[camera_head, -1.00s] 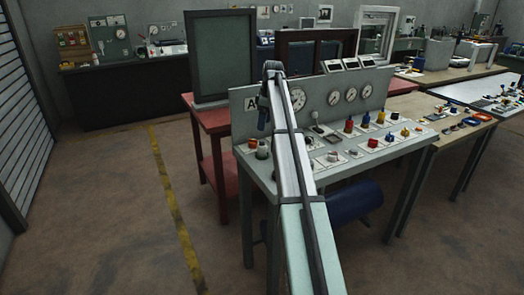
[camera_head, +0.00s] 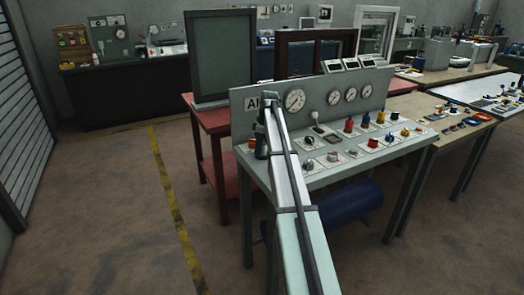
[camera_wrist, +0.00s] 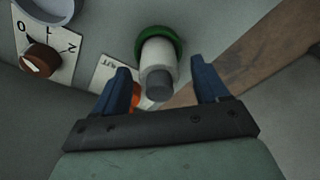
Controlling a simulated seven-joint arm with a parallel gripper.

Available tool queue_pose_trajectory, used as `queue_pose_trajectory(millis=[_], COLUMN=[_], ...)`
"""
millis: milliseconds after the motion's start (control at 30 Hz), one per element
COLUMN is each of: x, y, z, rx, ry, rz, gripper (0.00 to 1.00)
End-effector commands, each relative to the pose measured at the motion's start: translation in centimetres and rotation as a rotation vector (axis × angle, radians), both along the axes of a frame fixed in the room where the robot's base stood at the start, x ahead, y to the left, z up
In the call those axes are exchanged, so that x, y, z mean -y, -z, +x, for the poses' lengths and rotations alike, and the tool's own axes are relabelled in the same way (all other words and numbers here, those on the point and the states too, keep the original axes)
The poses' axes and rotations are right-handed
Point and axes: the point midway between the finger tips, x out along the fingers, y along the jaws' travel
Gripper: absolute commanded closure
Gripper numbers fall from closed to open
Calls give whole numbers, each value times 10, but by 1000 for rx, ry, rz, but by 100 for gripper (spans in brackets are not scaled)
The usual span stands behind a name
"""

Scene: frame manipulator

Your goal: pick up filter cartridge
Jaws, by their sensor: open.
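The filter cartridge (camera_wrist: 156,55) shows in the wrist view as a short white cylinder with a grey end and a green ring around its base. My gripper (camera_wrist: 161,70) is open, with its blue fingers on either side of the cartridge and a visible gap to each. Contact cannot be seen. In the head view my gripper (camera_head: 261,146) is low over the left end of the grey control bench, and it hides most of the cartridge there.
A brown rotary knob (camera_wrist: 40,58) and a grey ring stand left of the cartridge in the wrist view. An orange part (camera_wrist: 137,97) is close by the left finger. The bench's gauge panel (camera_head: 325,101) rises behind. Several knobs (camera_head: 372,143) stand to the right.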

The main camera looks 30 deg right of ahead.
Motion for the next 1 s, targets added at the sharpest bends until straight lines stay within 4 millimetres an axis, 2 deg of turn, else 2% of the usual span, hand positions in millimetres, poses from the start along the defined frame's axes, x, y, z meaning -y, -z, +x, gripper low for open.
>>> queue_pose_trajectory(millis=[267,867,1000], x=[0,0,0], y=[4,4,4], z=[1,0,0], rx=[1,0,0], ry=[0,0,0], rz=[-1,0,0], gripper=[26,84,86])
